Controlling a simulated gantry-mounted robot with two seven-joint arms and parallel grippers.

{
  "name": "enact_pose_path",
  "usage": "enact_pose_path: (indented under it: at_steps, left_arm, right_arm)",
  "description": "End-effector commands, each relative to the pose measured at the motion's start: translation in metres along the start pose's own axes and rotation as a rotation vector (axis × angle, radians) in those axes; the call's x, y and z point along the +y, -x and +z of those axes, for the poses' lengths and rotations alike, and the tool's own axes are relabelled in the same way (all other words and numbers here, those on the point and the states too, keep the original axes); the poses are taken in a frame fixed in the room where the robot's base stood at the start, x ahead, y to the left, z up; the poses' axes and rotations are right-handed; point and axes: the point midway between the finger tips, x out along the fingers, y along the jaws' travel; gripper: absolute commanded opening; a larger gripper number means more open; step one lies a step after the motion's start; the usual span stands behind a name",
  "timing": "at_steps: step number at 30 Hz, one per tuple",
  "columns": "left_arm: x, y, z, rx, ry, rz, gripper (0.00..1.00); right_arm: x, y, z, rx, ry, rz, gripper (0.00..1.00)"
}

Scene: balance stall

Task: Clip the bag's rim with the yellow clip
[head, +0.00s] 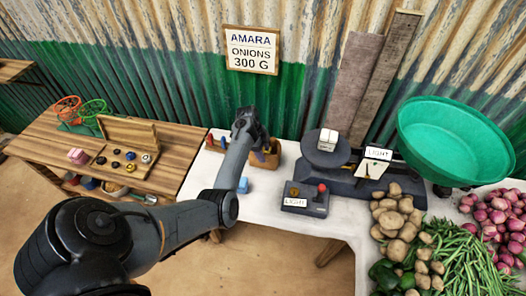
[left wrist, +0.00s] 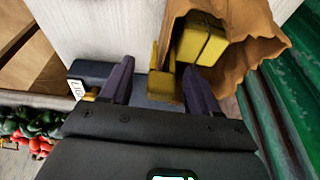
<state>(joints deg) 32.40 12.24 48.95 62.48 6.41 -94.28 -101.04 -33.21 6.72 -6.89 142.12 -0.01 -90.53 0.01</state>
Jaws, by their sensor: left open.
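My left gripper (head: 250,120) reaches over the back left of the white table in the head view. In the left wrist view its two dark fingers (left wrist: 158,72) are spread apart. The yellow clip (left wrist: 161,60) shows between the fingertips, close beside the rim of the brown paper bag (left wrist: 258,58). I cannot tell whether the clip touches the rim. The bag is open, with yellow blocks (left wrist: 203,42) inside its mouth. In the head view the bag (head: 271,157) is partly hidden by my arm. My right gripper is not in view.
A dark scale (head: 345,172) and a switch box (head: 305,202) labelled "LIGHT" stand right of the bag. A teal basin (head: 455,140), potatoes (head: 398,215) and beans fill the right. A wooden side table (head: 165,185) stands left.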

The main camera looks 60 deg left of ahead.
Motion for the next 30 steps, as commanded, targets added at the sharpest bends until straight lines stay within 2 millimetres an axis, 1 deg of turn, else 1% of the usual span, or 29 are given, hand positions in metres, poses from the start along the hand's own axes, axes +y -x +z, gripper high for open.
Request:
enact_pose_path:
  at_steps: [5, 8, 15, 21, 24, 30]
  left_arm:
    - [0.000, 0.012, 0.000, 0.000, 0.000, -0.001, 0.61]
    - [-0.001, 0.026, 0.000, -0.001, 0.000, -0.003, 0.61]
    - [-0.001, 0.068, 0.000, 0.000, 0.000, -0.004, 0.61]
    - [-0.001, 0.094, 0.000, 0.001, 0.001, -0.002, 0.61]
    - [0.000, 0.102, 0.000, 0.000, 0.001, -0.002, 0.61]
    - [0.000, 0.108, 0.000, 0.000, 0.000, 0.000, 0.61]
  right_arm:
    - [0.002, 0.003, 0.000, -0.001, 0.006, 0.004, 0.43]
    - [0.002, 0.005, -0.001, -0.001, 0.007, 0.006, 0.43]
    - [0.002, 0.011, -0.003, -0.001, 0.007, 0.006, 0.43]
    - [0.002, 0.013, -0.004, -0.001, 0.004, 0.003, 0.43]
    - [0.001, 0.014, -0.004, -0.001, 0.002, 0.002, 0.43]
    - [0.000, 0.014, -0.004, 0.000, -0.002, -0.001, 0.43]
